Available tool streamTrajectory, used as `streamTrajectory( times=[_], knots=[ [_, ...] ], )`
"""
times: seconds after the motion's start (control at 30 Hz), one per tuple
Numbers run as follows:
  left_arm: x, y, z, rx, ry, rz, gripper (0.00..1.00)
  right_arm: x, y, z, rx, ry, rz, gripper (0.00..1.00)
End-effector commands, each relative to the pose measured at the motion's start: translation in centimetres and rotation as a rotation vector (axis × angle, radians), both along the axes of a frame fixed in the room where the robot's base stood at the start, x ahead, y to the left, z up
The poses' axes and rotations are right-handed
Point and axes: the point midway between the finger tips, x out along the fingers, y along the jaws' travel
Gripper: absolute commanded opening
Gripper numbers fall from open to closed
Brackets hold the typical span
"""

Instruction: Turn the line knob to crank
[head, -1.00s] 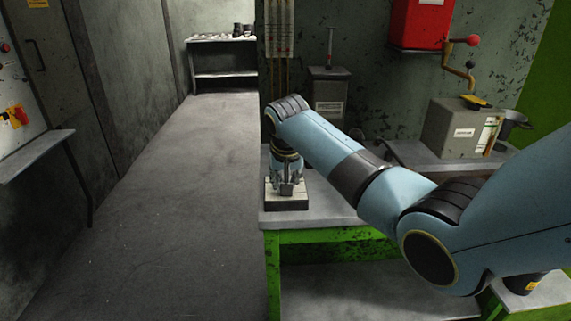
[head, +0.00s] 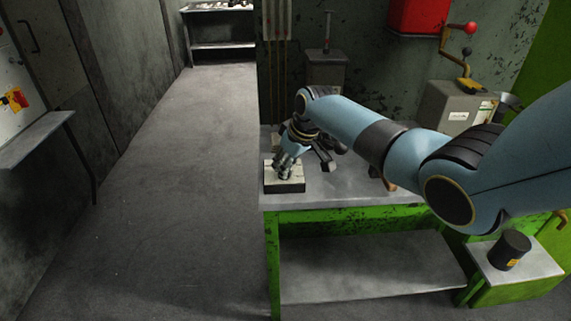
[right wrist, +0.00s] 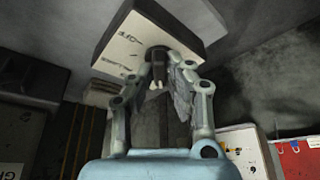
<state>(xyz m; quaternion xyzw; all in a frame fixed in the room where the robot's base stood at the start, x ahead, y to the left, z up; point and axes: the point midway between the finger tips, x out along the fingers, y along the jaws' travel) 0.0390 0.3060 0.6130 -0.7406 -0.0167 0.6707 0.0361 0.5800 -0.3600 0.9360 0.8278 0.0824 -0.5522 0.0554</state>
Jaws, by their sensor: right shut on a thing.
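The line knob is a small dark knob (right wrist: 158,66) on the pale marked face of a low box (right wrist: 130,45). The marks beside it are too small and tilted to read surely. In the head view the box (head: 284,187) sits at the left front corner of the green-framed bench, and the knob is hidden by my fingers. My right gripper (head: 282,171) reaches down to the box top at a slant, its fingers shut on the knob; it also shows in the right wrist view (right wrist: 157,82). My left gripper is in neither view.
The bench top (head: 345,189) right of the box is mostly clear. A grey box with a yellow crank and red ball (head: 470,28) stands behind my right arm. A black cylinder (head: 510,250) stands on a low stand at right. Open floor lies left.

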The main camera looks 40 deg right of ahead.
Motion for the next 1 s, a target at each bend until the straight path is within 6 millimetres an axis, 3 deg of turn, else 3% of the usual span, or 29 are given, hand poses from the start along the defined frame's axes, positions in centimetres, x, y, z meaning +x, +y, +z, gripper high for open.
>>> streamTrajectory(
  times=[0.63,0.67,0.8,1.0],
  knots=[
    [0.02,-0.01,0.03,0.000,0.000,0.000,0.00,-0.10,0.03,-0.16,0.000,0.003,0.053,0.00],
    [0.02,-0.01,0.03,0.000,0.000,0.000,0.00,-0.11,0.03,-0.16,0.000,0.003,0.053,0.17],
    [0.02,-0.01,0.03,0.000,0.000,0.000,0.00,-0.09,0.03,-0.13,0.000,0.003,0.052,0.35],
    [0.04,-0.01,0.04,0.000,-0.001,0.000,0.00,-0.04,0.02,-0.07,0.000,0.002,0.052,0.37]
  ],
)
